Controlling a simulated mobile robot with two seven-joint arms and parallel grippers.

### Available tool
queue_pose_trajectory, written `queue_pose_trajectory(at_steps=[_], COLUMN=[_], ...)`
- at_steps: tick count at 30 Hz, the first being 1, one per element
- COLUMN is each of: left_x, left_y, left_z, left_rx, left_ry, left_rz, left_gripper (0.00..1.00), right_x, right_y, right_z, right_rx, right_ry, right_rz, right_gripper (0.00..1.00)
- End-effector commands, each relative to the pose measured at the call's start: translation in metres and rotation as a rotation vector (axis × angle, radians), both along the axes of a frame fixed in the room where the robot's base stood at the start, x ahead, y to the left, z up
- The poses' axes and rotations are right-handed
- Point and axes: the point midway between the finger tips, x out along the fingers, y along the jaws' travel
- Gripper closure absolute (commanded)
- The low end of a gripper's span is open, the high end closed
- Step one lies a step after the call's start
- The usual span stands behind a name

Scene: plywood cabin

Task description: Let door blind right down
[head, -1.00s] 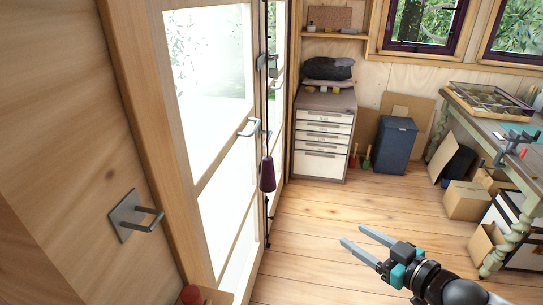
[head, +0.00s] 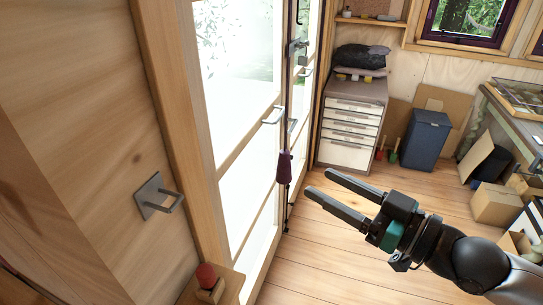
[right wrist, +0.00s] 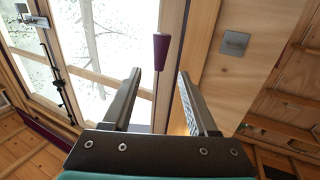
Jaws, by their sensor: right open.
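A dark purple tapered pull (head: 284,168) hangs on a thin cord in front of the glazed door (head: 235,90). My right gripper (head: 316,182) is open and empty, its fingers pointing at the pull from the right, a short way off. In the right wrist view the pull (right wrist: 161,50) shows beyond and between the two fingertips (right wrist: 160,75), apart from them. The glass panes in view look uncovered; no blind cloth can be made out. My left gripper is not in view.
Door handles (head: 274,115) jut out close to the cord. A metal wall bracket (head: 157,196) is at left. A drawer cabinet (head: 350,120) and a blue bin (head: 425,138) stand at the back. The wooden floor (head: 345,235) is mostly clear.

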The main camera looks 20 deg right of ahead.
Motion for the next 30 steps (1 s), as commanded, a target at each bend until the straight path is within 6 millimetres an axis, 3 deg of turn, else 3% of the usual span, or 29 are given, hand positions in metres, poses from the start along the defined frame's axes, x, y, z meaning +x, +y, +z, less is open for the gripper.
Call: queue_pose_trajectory(at_steps=[30], left_x=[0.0], left_y=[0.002], left_z=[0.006], left_rx=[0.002], left_ry=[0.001], left_rz=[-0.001], left_gripper=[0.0], right_x=[0.066], right_y=[0.043], right_z=[0.002], right_rx=[0.002], right_ry=[-0.003], right_rz=[0.0], right_gripper=[0.41])
